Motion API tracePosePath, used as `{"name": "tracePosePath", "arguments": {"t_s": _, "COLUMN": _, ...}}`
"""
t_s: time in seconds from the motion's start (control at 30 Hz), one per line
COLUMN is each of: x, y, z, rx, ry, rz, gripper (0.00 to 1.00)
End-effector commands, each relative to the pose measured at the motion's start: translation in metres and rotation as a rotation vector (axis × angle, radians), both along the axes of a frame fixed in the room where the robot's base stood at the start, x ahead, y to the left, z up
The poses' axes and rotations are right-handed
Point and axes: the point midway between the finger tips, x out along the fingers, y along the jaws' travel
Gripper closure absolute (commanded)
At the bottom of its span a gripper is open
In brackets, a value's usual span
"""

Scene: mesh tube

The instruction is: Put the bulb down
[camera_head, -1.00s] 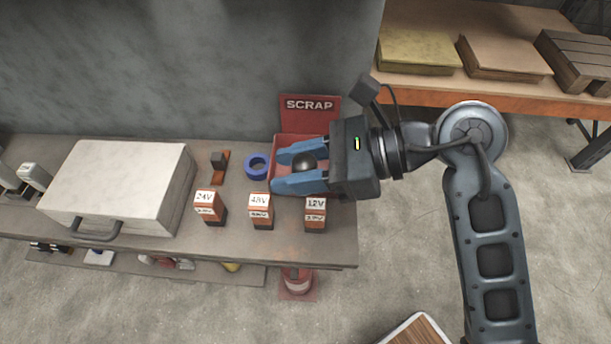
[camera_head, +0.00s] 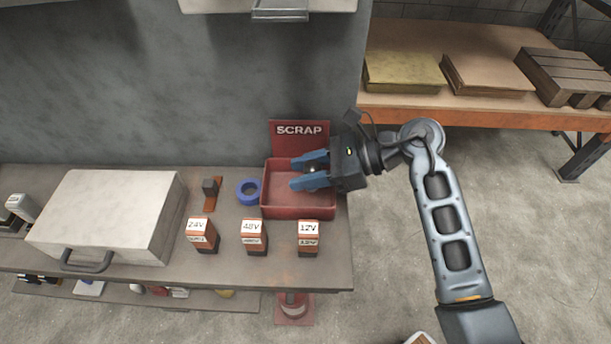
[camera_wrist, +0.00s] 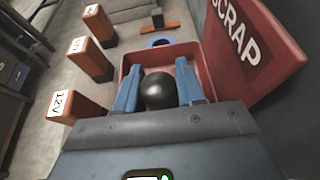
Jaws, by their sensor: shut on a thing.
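My gripper (camera_head: 306,172) has blue fingers and is shut on a dark round bulb (camera_wrist: 159,91). In the wrist view the bulb sits between the two fingers (camera_wrist: 158,92). In the head view only a small part of the bulb (camera_head: 311,170) shows between the fingers. The gripper is over the red scrap bin (camera_head: 298,213), towards its back right. The bin's upright back panel reads SCRAP. I cannot tell how high the bulb is above the bin floor.
Three orange blocks, marked 24V (camera_head: 202,235), 48V (camera_head: 254,237) and 12V (camera_head: 308,238), stand along the bench front. A blue ring (camera_head: 248,192) lies left of the bin. A white case (camera_head: 110,215) fills the left of the bench. A wall stands behind.

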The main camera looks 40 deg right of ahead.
Motion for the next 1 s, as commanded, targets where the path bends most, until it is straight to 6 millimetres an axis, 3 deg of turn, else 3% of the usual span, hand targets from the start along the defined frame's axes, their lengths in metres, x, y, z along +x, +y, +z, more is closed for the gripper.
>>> {"name": "tracePosePath", "arguments": {"t_s": 0.2, "x": 0.000, "y": 0.000, "z": -0.021, "rx": 0.000, "ry": 0.000, "rz": 0.000, "gripper": 0.92}}
{"name": "tracePosePath", "arguments": {"t_s": 0.57, "x": 0.000, "y": 0.000, "z": -0.026, "rx": 0.000, "ry": 0.000, "rz": -0.001, "gripper": 0.92}}
{"name": "tracePosePath", "arguments": {"t_s": 0.6, "x": 0.000, "y": 0.000, "z": -0.026, "rx": 0.000, "ry": 0.000, "rz": -0.001, "gripper": 0.61}}
{"name": "tracePosePath", "arguments": {"t_s": 0.87, "x": 0.000, "y": 0.000, "z": -0.025, "rx": 0.000, "ry": 0.000, "rz": -0.001, "gripper": 0.36}}
{"name": "tracePosePath", "arguments": {"t_s": 1.0, "x": 0.000, "y": 0.000, "z": -0.025, "rx": 0.000, "ry": 0.000, "rz": -0.001, "gripper": 0.36}}
